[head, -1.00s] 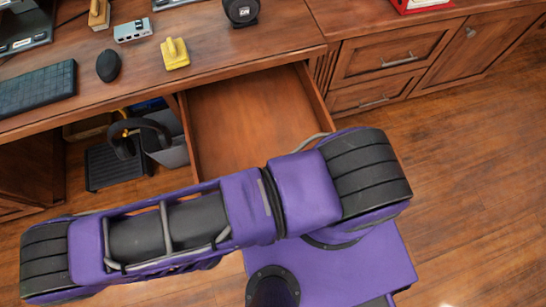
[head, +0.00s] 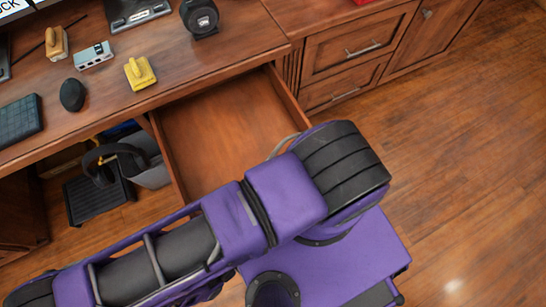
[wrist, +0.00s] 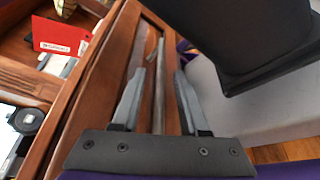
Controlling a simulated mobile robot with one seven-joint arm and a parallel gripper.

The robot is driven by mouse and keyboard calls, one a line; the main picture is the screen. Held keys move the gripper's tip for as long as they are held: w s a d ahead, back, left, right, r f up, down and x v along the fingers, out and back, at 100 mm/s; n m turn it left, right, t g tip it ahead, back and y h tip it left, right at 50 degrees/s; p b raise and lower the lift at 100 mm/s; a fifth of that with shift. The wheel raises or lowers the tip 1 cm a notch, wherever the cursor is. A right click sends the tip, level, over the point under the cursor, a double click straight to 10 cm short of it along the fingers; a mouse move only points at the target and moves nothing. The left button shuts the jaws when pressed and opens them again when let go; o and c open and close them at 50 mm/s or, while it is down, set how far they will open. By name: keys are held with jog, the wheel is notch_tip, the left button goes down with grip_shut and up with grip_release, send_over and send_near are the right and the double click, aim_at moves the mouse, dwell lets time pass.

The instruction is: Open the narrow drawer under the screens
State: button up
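The narrow drawer (head: 225,125) stands pulled out from under the desk in the head view, its inside empty where it shows. My arm hides its front there. A screen (head: 12,8) shows at the top left corner, on the desk above. In the wrist view, a wooden drawer front carries a long thin metal handle (wrist: 159,85). My gripper (wrist: 160,75) has its two grey fingers apart, one on each side of this handle. Gaps show between the fingers and the handle. The gripper is hidden in the head view.
The desk top (head: 185,60) holds a yellow stapler-like item (head: 140,73), a mouse (head: 73,95) and a keyboard (head: 18,120). Headphones (head: 112,160) and a grey bin (head: 153,172) are left of the drawer. Cabinets (head: 350,45) stand at right. The wooden floor (head: 460,150) at right is clear.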

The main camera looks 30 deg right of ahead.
dwell(0.4)
jog(key=v, duration=1.7)
jog(key=shift+a+b, duration=0.15)
jog(key=shift+b, duration=0.2)
jog(key=shift+s+r, duration=0.1)
jog(key=shift+s, duration=0.05)
